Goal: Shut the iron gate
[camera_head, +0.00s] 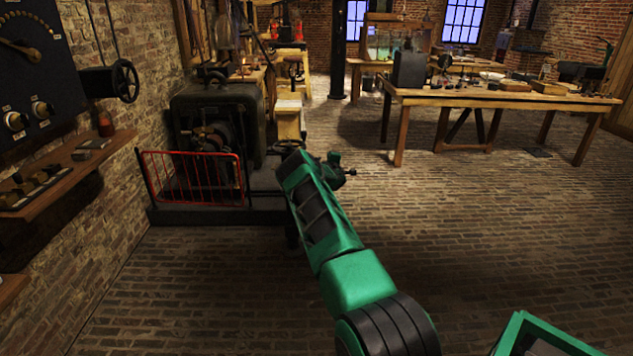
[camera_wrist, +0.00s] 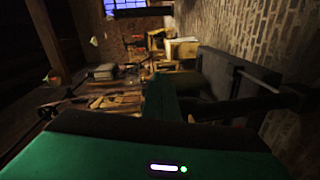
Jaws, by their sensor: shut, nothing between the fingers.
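The iron gate (camera_head: 192,180) is a low red barred panel in the head view. It stands upright at the front left of the dark machine's low base, with its left end near the brick wall. A space shows between its right end and my arm. I cannot tell which end is hinged or whether it is latched. My green arm reaches forward from the bottom, and my gripper (camera_head: 348,172) is at its far end, right of the gate and apart from it. The gripper is small here, shut and empty. I cannot make out the gate in the dark wrist view.
The dark machine (camera_head: 215,118) stands behind the gate. A wall shelf (camera_head: 65,177) and black handwheel (camera_head: 126,80) are at left. A wooden table (camera_head: 500,98) with apparatus stands at back right. The brick floor (camera_head: 200,290) in front of the gate is clear.

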